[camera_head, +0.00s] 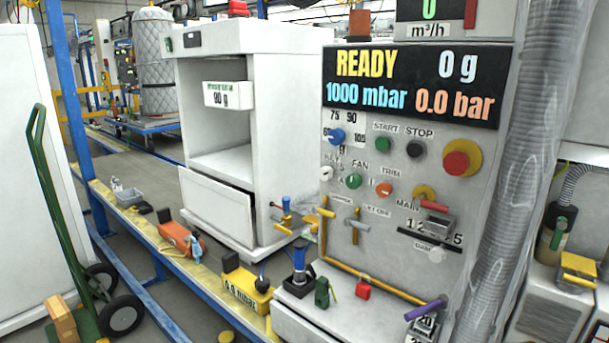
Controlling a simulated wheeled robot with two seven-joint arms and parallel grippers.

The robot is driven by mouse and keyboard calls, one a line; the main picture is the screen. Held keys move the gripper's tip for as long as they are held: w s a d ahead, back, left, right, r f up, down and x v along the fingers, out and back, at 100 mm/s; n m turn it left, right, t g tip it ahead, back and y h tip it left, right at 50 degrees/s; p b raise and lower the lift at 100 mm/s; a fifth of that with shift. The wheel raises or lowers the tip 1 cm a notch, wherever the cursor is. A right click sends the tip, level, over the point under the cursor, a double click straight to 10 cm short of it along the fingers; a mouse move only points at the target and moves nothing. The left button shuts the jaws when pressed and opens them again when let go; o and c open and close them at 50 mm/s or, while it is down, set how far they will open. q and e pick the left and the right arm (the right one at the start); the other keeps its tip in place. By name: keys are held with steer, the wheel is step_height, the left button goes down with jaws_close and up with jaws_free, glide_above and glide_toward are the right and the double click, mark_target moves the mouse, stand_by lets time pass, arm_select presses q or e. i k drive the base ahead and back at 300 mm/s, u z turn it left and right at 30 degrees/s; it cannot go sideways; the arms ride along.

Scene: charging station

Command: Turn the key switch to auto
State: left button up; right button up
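The control panel (320,215) fills the right half of the head view, under a black display reading READY, 0 g, 1000 mbar and 0.0 bar. A small pale switch (326,173) sits at the panel's left edge, under a small label that seems to start with KEY. I take it for the key switch; its pointer and position marks are too small to read. To its right are a green FAN knob (353,181) and an orange TRIM knob (384,189). Neither of my grippers is in view.
START (382,144) and STOP (414,149) buttons, a blue knob (337,136) and a red emergency button (457,162) surround the switch. Yellow handles (325,226) stick out below. A white cabinet (244,60) stands to the left. A ribbed hose (515,150) runs down the right.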

mark_target(325, 173)
steer(key=u, duration=0.65)
steer(key=i, duration=0.85)
steer(key=u, duration=0.35)
